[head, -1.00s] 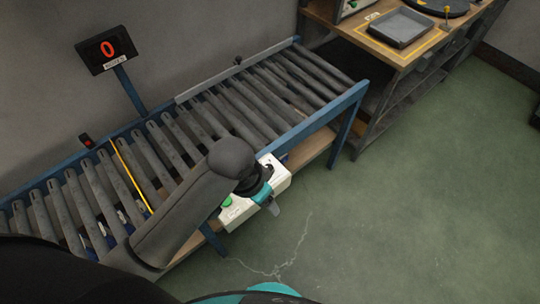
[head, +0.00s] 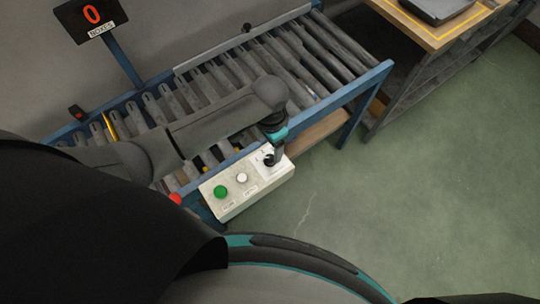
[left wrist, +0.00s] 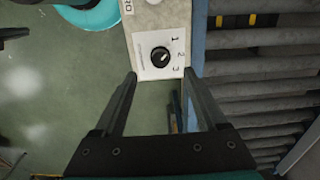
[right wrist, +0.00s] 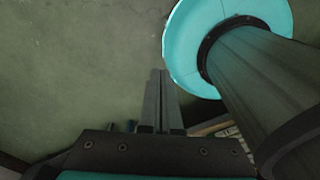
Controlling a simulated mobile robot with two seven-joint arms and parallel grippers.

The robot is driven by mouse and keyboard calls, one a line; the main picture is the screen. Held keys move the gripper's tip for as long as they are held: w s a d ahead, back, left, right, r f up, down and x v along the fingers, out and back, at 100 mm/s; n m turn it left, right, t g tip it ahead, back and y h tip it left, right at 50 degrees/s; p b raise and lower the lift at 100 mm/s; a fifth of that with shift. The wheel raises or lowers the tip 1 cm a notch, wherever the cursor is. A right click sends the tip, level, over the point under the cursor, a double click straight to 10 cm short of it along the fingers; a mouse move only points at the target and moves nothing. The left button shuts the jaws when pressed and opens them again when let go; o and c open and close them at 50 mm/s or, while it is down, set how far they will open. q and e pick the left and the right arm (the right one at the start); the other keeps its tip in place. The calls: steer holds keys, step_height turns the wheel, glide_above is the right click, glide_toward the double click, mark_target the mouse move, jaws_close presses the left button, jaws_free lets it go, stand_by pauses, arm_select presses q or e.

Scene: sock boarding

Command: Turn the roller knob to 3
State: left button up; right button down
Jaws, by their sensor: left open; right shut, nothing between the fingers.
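The roller knob (left wrist: 160,56) is a small black dial on the white face of the control box (head: 228,205). The numbers 1, 2 and 3 run down its right side in the left wrist view. In the head view the left gripper (head: 275,156) hides part of the knob. My right gripper (right wrist: 156,72) is shut and empty over the floor.
A green button (head: 220,192) and a white button (head: 242,178) sit on the box left of the knob. The roller conveyor (head: 330,47) lies behind it. A display (head: 91,18) reads 0 boxes. A workbench (head: 436,36) stands at the upper right. Green floor is clear on the right.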

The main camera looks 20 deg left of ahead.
mark_target(270, 158)
arm_select(q)
step_height(270, 158, down, 6)
steer(key=shift+f+b, duration=0.1)
steer(key=shift+b, duration=0.7)
steer(key=shift+f, duration=0.45)
arm_select(e)
steer(key=shift+w+f, duration=1)
steer(key=shift+f, duration=0.1)
arm_select(q)
steer(key=shift+c, duration=1.1)
jaws_close()
arm_select(e)
steer(key=shift+s, duration=0.25)
